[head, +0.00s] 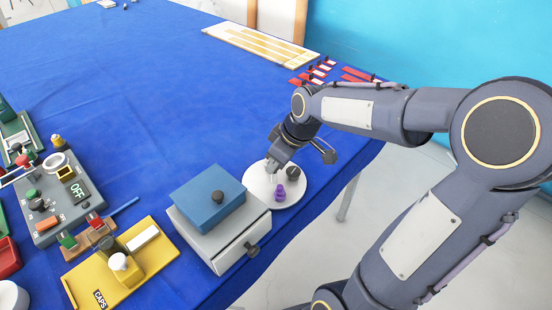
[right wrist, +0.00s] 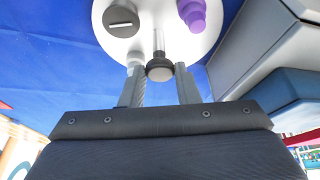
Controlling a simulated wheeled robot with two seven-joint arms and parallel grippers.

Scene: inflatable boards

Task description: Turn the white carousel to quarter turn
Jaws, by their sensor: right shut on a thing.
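The white carousel (head: 258,188) is a round disc on the blue table near its right edge, and it shows at the top of the right wrist view (right wrist: 165,25). It carries a purple stepped piece (head: 280,192) and a dark round piece with a pale line across its top (right wrist: 121,20). My right gripper (head: 272,168) is down at the disc's far left part. In the right wrist view its fingers (right wrist: 160,84) are on either side of a dark knob (right wrist: 159,68) on a thin rod, shut on it. My left gripper is not in view.
A grey drawer box (head: 222,232) with a blue box (head: 208,198) on top stands close left of the carousel. A yellow board (head: 120,275) and a grey OFF panel (head: 62,205) lie further left. Red pieces (head: 310,75) lie at the far right edge. The table's middle is clear.

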